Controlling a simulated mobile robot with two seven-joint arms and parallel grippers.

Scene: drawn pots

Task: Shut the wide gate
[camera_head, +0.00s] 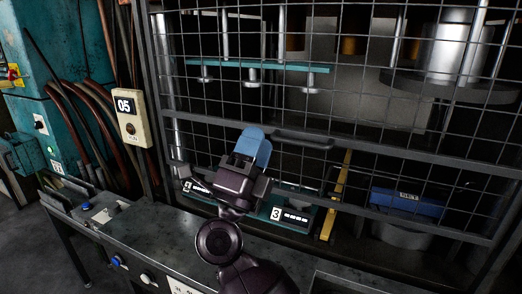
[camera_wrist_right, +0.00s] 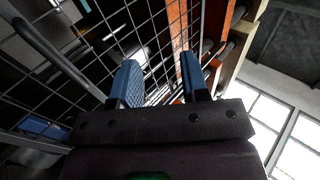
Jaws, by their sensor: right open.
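The wide gate is a dark frame with wire mesh (camera_head: 350,105) across the front of the machine. Its lower rail (camera_head: 400,217) slopes down to the right, and I cannot tell how far the gate stands from its closed position. A dark handle (camera_head: 302,139) sits on its middle rail. My right gripper (camera_head: 256,146), with blue fingers, is in front of the mesh, just left of the handle. In the right wrist view the fingers (camera_wrist_right: 160,62) are apart with nothing clearly between them, and the mesh (camera_wrist_right: 90,40) lies beyond. My left gripper is not in view.
Behind the mesh are a teal bar (camera_head: 258,65), a yellow upright (camera_head: 336,195) and a blue block (camera_head: 407,201). A cream box marked 05 (camera_head: 131,117) hangs at the left. A grey ledge (camera_head: 165,240) with buttons runs below the gate.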

